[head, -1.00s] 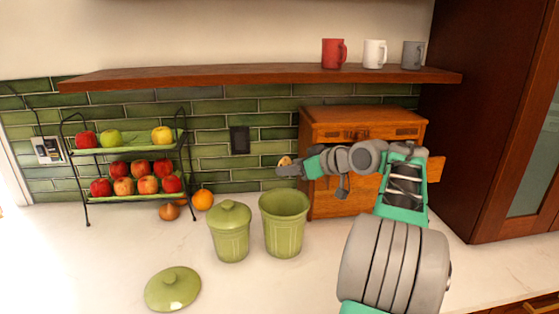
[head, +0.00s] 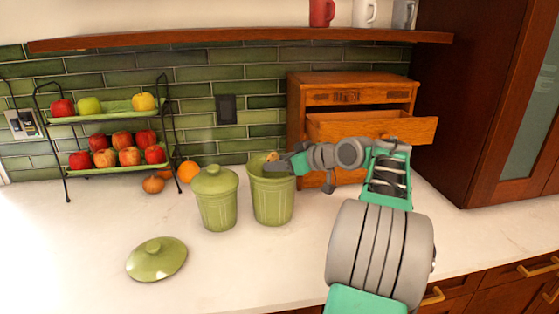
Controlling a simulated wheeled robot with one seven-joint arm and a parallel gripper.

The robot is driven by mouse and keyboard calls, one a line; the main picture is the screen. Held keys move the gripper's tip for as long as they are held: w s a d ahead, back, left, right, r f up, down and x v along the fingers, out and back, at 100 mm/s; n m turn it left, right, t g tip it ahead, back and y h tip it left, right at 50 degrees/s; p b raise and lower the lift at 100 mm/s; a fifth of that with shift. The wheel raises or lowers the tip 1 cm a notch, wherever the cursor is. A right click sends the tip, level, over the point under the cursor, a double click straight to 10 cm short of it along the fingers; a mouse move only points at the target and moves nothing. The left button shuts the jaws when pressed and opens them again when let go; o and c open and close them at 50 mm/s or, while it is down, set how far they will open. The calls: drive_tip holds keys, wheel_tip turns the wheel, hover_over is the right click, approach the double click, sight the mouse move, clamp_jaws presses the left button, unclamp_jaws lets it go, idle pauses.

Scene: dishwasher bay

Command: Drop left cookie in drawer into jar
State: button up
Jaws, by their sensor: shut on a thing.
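My gripper (head: 275,164) is shut on a cookie (head: 272,156), a small tan piece at the fingertips. It is at the mouth of the open green jar (head: 272,205), near the rim's right side. I cannot tell whether the cookie is inside the rim or just above it. The wooden cabinet (head: 296,100) stands behind my arm, and its drawer (head: 420,130) is pulled open. The inside of the drawer is mostly hidden. The jar's inside is hidden too.
A second green jar (head: 216,205) with its lid on stands just left of the open jar. A loose green lid (head: 157,260) lies on the counter (head: 90,240) in front. A two-tier fruit rack (head: 66,170) stands at the left, with an orange (head: 188,171) beside it.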

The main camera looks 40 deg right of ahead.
drive_tip(key=shift+f, duration=0.1)
drive_tip(key=o, duration=0.8)
wheel_tip(320, 180, up, 7)
drive_tip(key=p, duration=0.5)
drive_tip(key=shift+f, duration=0.1)
idle(0.3)
